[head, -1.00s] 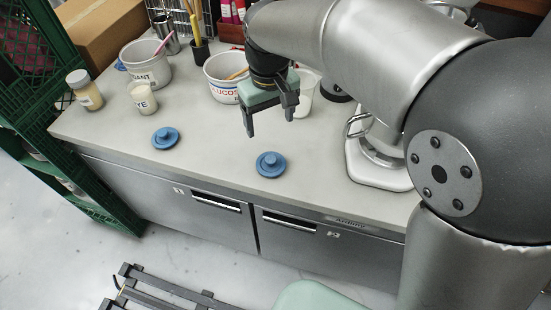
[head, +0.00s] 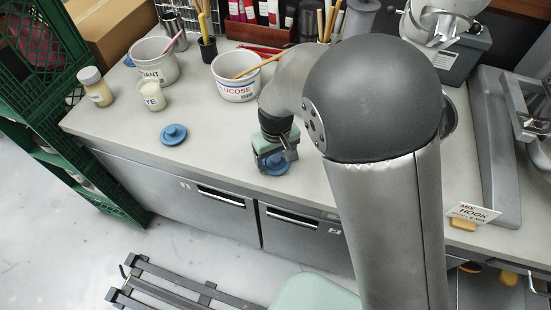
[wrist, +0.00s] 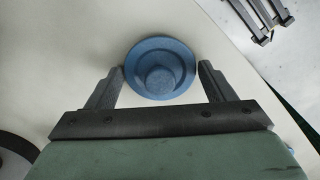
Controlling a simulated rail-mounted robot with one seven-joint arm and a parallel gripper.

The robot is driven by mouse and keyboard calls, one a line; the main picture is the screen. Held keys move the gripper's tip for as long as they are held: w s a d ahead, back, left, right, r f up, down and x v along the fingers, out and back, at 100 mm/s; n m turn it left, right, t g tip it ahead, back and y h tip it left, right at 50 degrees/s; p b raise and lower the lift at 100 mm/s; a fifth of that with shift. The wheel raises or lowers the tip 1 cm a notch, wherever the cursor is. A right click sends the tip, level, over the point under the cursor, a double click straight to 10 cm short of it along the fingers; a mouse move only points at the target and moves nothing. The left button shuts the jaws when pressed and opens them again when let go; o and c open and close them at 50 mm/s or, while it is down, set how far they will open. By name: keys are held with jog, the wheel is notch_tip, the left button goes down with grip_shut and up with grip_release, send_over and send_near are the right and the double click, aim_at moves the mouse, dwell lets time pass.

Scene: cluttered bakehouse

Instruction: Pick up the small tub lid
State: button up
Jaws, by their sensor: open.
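Two round blue lids with a centre knob lie on the grey worktop. One blue lid (head: 172,134) is left of my gripper, in the open; the other blue lid (head: 277,168) is near the front edge, partly hidden under my gripper (head: 276,160). I cannot tell from their look which one is the small tub lid. In the wrist view this nearer lid (wrist: 160,82) sits between the two fingers of my gripper (wrist: 160,70), with a gap on each side. My gripper is open and empty.
A white pot marked as glucose (head: 235,84), a larger white tub (head: 155,66), a small white cup (head: 152,98) and a jar (head: 95,88) stand at the back and left. The worktop between the lids is clear. A card sign (head: 472,212) is at right.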

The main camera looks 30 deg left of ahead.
aim_at(276, 158)
jog(key=shift+f, duration=0.2)
jog(key=c, duration=0.6)
jog(key=shift+r, duration=0.45)
notch_tip(276, 158, up, 3)
jog(key=shift+f+b, duration=0.2)
jog(key=shift+b, duration=0.15)
jog(key=s+d+r+b, duration=0.3)
jog(key=s+d+r, duration=0.5)
jog(key=d, duration=0.3)
jog(key=shift+d+r, duration=0.2)
jog(key=shift+r, duration=0.6)
